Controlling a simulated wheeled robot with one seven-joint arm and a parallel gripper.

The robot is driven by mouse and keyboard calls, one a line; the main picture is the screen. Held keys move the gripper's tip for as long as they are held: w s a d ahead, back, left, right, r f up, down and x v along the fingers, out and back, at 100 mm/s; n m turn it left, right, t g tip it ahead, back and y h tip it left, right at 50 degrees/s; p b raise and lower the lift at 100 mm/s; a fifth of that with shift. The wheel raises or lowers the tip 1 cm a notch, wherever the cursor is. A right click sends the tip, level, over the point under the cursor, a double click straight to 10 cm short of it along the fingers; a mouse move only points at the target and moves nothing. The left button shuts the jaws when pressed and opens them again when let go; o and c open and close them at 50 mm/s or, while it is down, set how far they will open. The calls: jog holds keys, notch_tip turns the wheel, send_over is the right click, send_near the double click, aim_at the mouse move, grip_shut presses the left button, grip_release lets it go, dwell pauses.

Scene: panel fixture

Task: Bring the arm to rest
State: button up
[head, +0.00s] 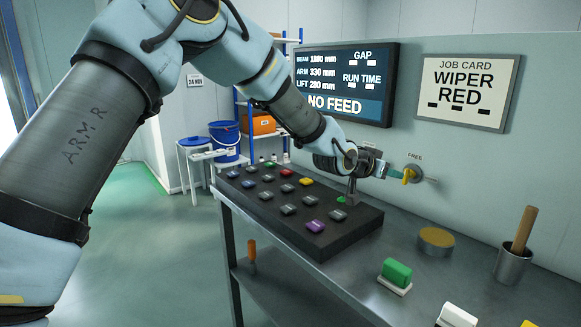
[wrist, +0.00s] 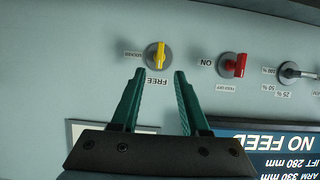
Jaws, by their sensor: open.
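My arm reaches across the head view to the wall panel. My gripper (head: 393,173) is open in front of a yellow knob (head: 408,175) marked FREE. In the wrist view my gripper (wrist: 159,72) shows two green fingers standing apart with nothing between them. The yellow knob (wrist: 157,55) on its grey disc lies just beyond the fingertips, about centred on the gap. I see no contact with it. The wrist view shows the lettering upside down.
A red knob (wrist: 236,65) marked ON and a dark knob (wrist: 291,71) sit along the panel. A display (head: 345,82) reads NO FEED. Below my gripper are a bench with a black tray (head: 300,243) of coloured blocks, a green-topped block (head: 397,273) and a metal cup (head: 512,266).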

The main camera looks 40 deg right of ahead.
jog(key=w+a+f+n+t+y+p, duration=0.1)
jog(key=w+a+f+n+t+y, duration=0.2)
jog(key=w+a, duration=1.25)
jog(key=w+a+n+t+y+p, duration=0.1)
jog(key=w+a+n+y, duration=0.3)
jog(key=a, duration=0.7)
jog(key=w+a+n+t+y+p, duration=0.1)
jog(key=w+a, duration=0.4)
jog(key=a, duration=0.6)
jog(key=a+n+y, duration=0.3)
jog(key=a+n, duration=0.1)
jog(key=a, duration=1.4)
jog(key=s+a+n+g+y+p, duration=0.1)
jog(key=s+a+n, duration=0.1)
jog(key=s+a, duration=0.3)
jog(key=s+a+n+g+y, duration=0.1)
jog(key=s+a, duration=0.4)
jog(key=a, duration=0.5)
jog(key=shift+s+n+g+p, duration=0.3)
jog(key=shift+n+g+p, duration=0.05)
jog(key=shift+n+g, duration=0.4)
